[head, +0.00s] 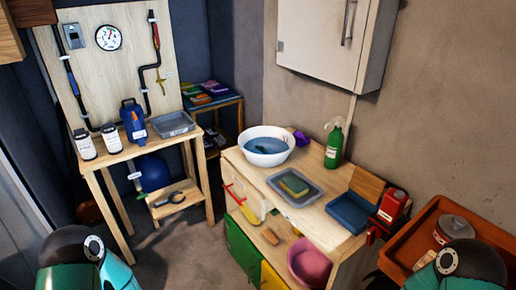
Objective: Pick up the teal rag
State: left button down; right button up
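I cannot make out a thing that is surely the teal rag. A dark blue, flat, folded-looking thing (350,212) lies at the right end of the wooden cabinet top; I cannot tell whether it is cloth or a tray. Several folded coloured pieces (206,93), green, purple and red among them, lie on a small shelf in the back corner. Teal and black parts of my two arms show at the bottom left and bottom right edges. No gripper fingers show in the head view.
An orange-brown tray (407,246) stands right. Floor (190,255) between bench and cabinet is clear.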

aim_at(260, 148)
jog(key=u, duration=0.25)
jog(key=i, duration=0.65)
jog(key=u, duration=0.85)
